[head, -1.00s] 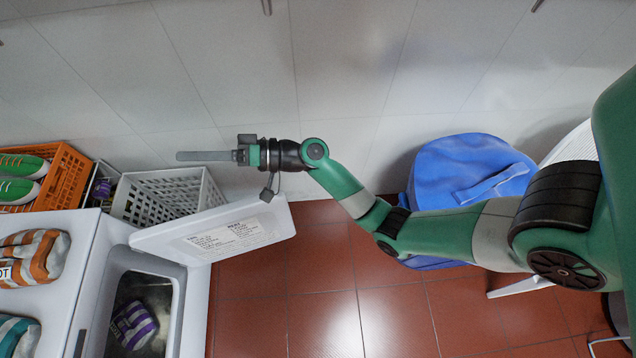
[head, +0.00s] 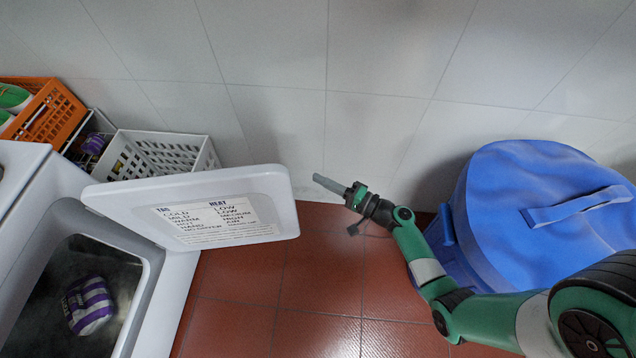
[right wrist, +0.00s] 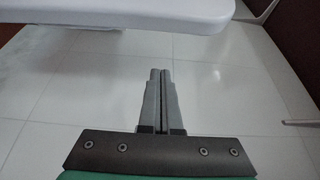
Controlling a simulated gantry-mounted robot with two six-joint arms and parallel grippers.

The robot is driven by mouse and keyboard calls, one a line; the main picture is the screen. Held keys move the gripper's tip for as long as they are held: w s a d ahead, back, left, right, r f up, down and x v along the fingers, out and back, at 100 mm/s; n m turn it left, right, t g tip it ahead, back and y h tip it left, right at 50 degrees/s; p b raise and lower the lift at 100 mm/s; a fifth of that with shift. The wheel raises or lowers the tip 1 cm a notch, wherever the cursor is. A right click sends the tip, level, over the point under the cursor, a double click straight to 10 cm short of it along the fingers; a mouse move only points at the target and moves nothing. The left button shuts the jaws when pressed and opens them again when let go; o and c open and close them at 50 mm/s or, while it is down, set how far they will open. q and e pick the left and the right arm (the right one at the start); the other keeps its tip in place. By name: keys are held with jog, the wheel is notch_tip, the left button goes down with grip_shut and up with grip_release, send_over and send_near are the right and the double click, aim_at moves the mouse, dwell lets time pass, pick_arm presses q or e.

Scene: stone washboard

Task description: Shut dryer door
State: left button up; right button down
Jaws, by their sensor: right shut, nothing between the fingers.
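The dryer door (head: 190,242) is a white panel with a printed label, and it stands wide open to the right of the white dryer (head: 180,300). The dryer's dark opening (head: 52,290) holds a purple and white striped bundle (head: 89,305). My right gripper (head: 318,180) is shut and empty, just right of the door's free edge and near the wall, with a gap to the door in the picture. In the right wrist view its fingers (right wrist: 160,72) are together, and a white panel edge (right wrist: 140,18), likely the door, crosses the top. My left gripper is not in view.
A white basket (head: 165,155) and an orange crate (head: 50,120) stand behind the dryer along the tiled wall. A large blue bag or hamper (head: 500,215) stands at the right, close to my right arm. Red floor tiles (head: 235,300) are clear in front of the door.

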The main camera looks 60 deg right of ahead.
jog(key=w+a+b, duration=0.1)
jog(key=w+a, duration=0.2)
jog(key=w, duration=0.2)
jog(key=shift+w+a, duration=0.15)
jog(key=shift+w, duration=0.1)
dwell(0.4)
